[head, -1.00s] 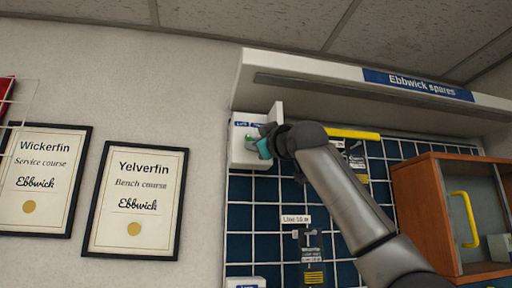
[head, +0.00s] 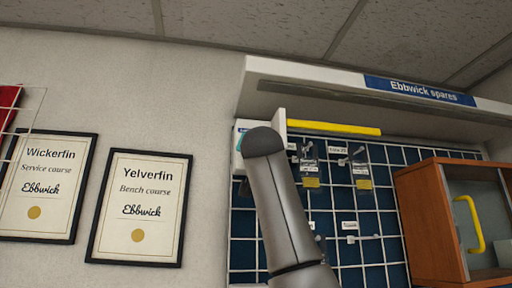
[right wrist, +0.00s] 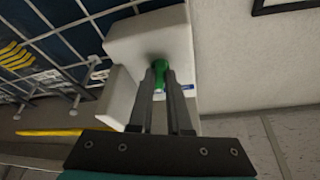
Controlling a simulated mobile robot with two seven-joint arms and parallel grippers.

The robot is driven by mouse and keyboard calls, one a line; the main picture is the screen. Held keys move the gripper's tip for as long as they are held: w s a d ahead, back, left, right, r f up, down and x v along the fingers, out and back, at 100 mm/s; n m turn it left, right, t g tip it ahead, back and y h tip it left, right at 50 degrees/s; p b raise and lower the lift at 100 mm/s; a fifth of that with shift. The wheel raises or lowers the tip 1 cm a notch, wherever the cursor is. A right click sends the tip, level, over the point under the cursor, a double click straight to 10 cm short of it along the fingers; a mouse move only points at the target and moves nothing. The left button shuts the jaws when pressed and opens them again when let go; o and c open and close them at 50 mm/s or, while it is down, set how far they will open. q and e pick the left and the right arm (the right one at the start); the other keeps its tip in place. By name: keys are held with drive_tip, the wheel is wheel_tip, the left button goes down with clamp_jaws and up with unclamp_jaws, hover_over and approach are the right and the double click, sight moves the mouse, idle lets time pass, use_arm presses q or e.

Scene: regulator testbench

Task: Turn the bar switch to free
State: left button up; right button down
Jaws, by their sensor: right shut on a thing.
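The bar switch is a white wall box (right wrist: 128,40) with a green bar (right wrist: 159,66) on its face, seen in the right wrist view. My right gripper (right wrist: 160,74) is shut on the green bar, one dark finger on each side of it. A blue label shows at the box's edge, too small to read. In the head view the box (head: 236,162) sits under the left end of the shelf, largely covered by my right arm. The bar and fingertips are hidden there. My left gripper is in neither view.
A white shelf (head: 310,84) labelled "Ebbwick spares" overhangs the box, and a white plate (head: 279,124) stands beside it. A yellow bar (head: 335,128) and a grid (head: 385,220) with hanging parts lie right. A wooden cabinet (head: 428,220) is further right.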

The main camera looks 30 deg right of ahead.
drive_tip(key=shift+a+r+m+g+h+p, duration=0.1)
drive_tip(key=shift+m+g+h+p, duration=0.45)
drive_tip(key=shift+m, duration=1.1)
drive_tip(key=shift+a+r+m+g+h+p, duration=0.1)
drive_tip(key=shift+m+g+h+p, duration=0.45)
drive_tip(key=shift+m, duration=1.1)
drive_tip(key=c, duration=1.1)
unclamp_jaws()
drive_tip(key=shift+c, duration=0.2)
